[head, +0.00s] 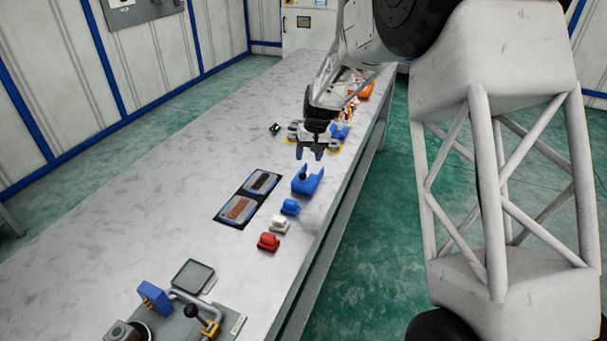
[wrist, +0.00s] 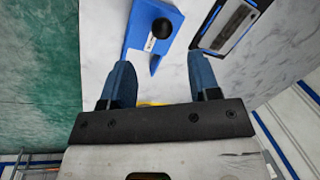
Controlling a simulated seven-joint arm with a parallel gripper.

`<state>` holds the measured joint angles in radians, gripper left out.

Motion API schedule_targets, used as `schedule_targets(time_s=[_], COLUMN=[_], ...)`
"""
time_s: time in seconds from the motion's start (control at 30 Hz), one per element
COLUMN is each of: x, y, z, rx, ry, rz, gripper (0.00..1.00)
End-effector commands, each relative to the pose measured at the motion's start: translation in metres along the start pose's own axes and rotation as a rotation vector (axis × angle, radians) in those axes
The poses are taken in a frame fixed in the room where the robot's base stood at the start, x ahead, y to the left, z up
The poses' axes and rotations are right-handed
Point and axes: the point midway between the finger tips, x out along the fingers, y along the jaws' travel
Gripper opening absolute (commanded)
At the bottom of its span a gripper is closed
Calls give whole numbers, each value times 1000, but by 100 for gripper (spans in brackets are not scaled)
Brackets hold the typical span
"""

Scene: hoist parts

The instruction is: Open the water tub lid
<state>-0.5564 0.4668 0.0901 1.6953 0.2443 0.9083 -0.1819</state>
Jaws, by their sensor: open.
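No thing in view can be surely told as the water tub or its lid. A grey square-topped piece (head: 194,276) sits on the fixture plate at the near end of the bench, far from my gripper. My gripper (head: 310,154) is open and empty above the bench, just beyond a blue forked part with a black knob (head: 307,182). In the wrist view, my blue fingertips (wrist: 160,75) are spread apart. The blue part (wrist: 142,35) lies ahead of them, with its black knob on top, and nothing is between the fingers.
Blue (head: 290,207), white (head: 280,225) and red (head: 268,242) small blocks stand in a row near the bench's right edge. A dark two-panel mat (head: 248,199) lies left of them. A lever fixture (head: 195,312) is at the near end. The bench's left side (head: 150,190) is clear.

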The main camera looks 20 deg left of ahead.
Motion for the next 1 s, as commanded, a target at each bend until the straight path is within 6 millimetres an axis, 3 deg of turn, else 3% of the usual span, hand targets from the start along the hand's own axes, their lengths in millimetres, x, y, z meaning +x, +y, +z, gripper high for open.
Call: schedule_targets(time_s=[0.57, 1.0], x=[8, 51], y=[-2, -2], z=[-2, -2], rx=[-3, -3], ry=[-3, -4], rz=[-1, -2], gripper=[56, 56])
